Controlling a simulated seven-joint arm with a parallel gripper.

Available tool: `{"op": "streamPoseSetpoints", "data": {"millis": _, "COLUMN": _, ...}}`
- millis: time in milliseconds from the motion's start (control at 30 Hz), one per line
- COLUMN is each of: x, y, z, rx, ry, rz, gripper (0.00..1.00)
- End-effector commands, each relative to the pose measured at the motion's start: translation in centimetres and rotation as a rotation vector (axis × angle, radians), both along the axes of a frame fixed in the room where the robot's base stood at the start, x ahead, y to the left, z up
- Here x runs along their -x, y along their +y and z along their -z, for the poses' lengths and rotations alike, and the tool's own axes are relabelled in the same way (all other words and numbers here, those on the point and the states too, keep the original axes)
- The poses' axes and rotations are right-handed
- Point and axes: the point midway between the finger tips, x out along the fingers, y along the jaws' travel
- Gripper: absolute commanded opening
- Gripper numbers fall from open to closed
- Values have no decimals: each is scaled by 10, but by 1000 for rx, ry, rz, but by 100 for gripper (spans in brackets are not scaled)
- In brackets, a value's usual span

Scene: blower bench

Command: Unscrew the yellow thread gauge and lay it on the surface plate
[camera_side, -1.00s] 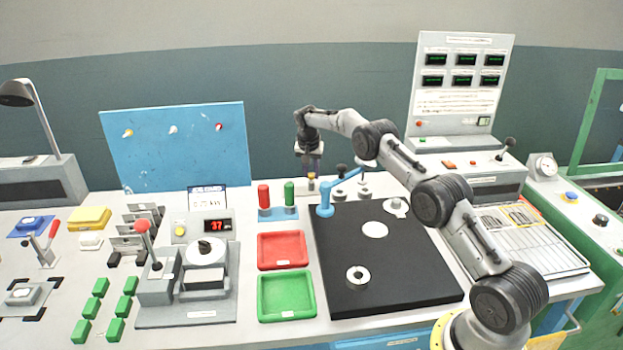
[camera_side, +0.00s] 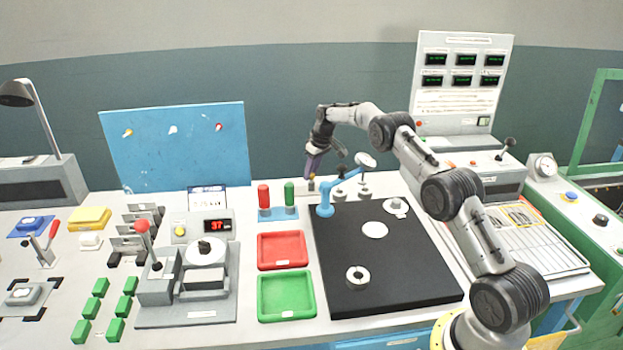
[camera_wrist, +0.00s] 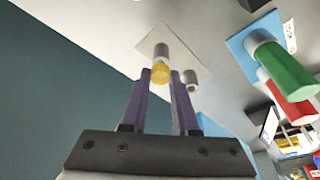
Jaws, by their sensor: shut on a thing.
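The yellow thread gauge (camera_wrist: 160,73) shows in the wrist view as a short yellow piece between my fingertips, in line with a grey cylinder on a pale square base (camera_wrist: 147,43). I cannot tell whether the gauge is still threaded on. My gripper (camera_wrist: 159,76) is shut on the gauge. In the side view my gripper (camera_side: 310,176) is tilted over the base behind the black surface plate (camera_side: 410,270), and the gauge is too small there to make out well. A second grey cylinder (camera_wrist: 190,79) stands beside it in the wrist view.
A blue clamp-like arm (camera_side: 326,195) stands at the plate's back left corner. Red and green plug handles (camera_side: 289,194) stand to the left of the gripper. A metal ring (camera_side: 357,276) and pale discs lie on the plate, with bare black space between them.

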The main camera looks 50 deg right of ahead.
Motion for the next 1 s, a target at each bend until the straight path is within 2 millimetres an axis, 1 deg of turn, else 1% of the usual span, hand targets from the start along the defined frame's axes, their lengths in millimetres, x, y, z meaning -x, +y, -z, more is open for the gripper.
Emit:
{"op": "streamPoseSetpoints", "data": {"millis": 33, "x": -6, "y": 4, "z": -1, "rx": -1, "ry": -14, "rz": -50, "gripper": 0}}
{"op": "streamPoseSetpoints", "data": {"millis": 400, "x": -6, "y": 4, "z": -1, "rx": 0, "ry": -14, "rz": -474, "gripper": 0}}
{"op": "streamPoseSetpoints", "data": {"millis": 500, "x": -6, "y": 4, "z": -1, "rx": 1, "ry": -14, "rz": -560, "gripper": 0}}
{"op": "streamPoseSetpoints", "data": {"millis": 633, "x": -6, "y": 5, "z": -1, "rx": 1, "ry": -14, "rz": -608, "gripper": 0}}
{"op": "streamPoseSetpoints", "data": {"millis": 833, "x": -5, "y": 5, "z": -2, "rx": 0, "ry": -14, "rz": -608, "gripper": 0}}
{"op": "streamPoseSetpoints", "data": {"millis": 867, "x": -5, "y": 5, "z": -2, "rx": 0, "ry": -14, "rz": -608, "gripper": 31}}
{"op": "streamPoseSetpoints", "data": {"millis": 900, "x": -5, "y": 5, "z": -2, "rx": -1, "ry": -12, "rz": -608, "gripper": 38}}
{"op": "streamPoseSetpoints", "data": {"millis": 933, "x": -5, "y": 5, "z": -2, "rx": -1, "ry": -12, "rz": -607, "gripper": 40}}
{"op": "streamPoseSetpoints", "data": {"millis": 1000, "x": -4, "y": 4, "z": -1, "rx": -1, "ry": -10, "rz": -606, "gripper": 40}}
